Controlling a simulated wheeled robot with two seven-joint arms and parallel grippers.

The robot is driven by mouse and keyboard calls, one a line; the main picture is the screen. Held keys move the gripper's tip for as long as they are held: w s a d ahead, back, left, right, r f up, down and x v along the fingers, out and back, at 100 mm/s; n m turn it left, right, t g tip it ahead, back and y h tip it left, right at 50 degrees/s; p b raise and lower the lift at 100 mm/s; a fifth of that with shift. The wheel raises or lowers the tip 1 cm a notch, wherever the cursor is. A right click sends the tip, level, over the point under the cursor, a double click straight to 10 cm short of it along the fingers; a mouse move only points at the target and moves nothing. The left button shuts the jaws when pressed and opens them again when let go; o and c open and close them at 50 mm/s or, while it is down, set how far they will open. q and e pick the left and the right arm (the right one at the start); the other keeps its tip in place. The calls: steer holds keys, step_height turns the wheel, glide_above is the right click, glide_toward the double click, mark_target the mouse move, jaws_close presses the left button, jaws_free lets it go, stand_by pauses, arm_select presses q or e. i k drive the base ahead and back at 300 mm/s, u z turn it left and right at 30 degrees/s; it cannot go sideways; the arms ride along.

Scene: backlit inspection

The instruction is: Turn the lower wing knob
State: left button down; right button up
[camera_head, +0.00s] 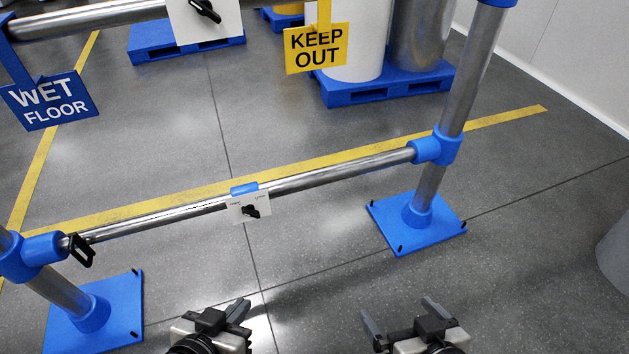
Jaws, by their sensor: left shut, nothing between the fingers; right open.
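The lower wing knob (250,211) is small and black, on a white plate (236,208) hung by a blue clip from the lower steel rail (330,174). A second black wing knob (207,11) sits on a larger white plate at the top of the view, on the upper rail. My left gripper (239,311) is shut and empty, below the lower knob in the picture and apart from it. My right gripper (401,316) is open and empty, to the lower right of the knob.
Steel posts stand on blue base plates (105,332) at left and right (385,222). A black bracket (82,251) is on the rail's left end. A blue wet-floor sign (50,100) and a yellow keep-out sign (316,48) hang above. Blue pallets (400,88) with drums stand behind.

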mark_target(249, 210)
steer(key=u, duration=2.35)
steer(key=i, duration=1.25)
steer(key=z, duration=2.3)
